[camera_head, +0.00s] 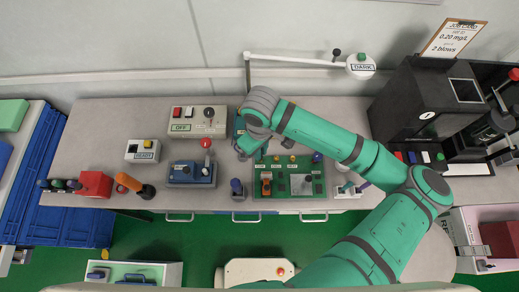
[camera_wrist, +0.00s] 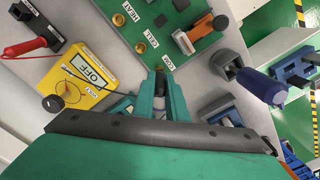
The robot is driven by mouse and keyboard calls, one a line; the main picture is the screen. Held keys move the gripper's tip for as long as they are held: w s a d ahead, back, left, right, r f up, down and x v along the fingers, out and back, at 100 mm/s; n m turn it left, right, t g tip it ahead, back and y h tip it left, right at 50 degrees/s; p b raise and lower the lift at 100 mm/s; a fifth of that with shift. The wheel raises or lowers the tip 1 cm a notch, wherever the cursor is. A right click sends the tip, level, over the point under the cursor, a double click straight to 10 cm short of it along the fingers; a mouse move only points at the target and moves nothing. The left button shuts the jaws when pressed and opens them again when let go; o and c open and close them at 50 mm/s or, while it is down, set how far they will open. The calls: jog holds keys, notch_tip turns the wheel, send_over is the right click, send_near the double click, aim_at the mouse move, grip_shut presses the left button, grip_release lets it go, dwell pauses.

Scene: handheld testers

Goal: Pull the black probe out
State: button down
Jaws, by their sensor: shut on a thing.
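My gripper (camera_wrist: 160,85) is shut on the black probe (camera_wrist: 160,76), of which only a small dark part shows between the fingertips. It is at the edge of the green board (camera_wrist: 190,45), beside a label that seems to read COM. Whether the probe's tip is in a socket is hidden. The yellow meter (camera_wrist: 92,78) reads OFF, and a thin dark lead runs from it towards my gripper. A red probe (camera_wrist: 24,48) rests at a black holder. In the head view my gripper (camera_head: 243,151) is at the board's upper left corner; the probe is hidden there.
Brass sockets (camera_wrist: 140,47) line the board's edge near my fingers. A dark blue-handled tool (camera_wrist: 262,86) in a grey holder stands close at right. In the head view, a blue tester (camera_head: 192,174) and an OFF box (camera_head: 198,123) stand left; a black machine (camera_head: 425,105) stands right.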

jog(key=shift+r, duration=2.35)
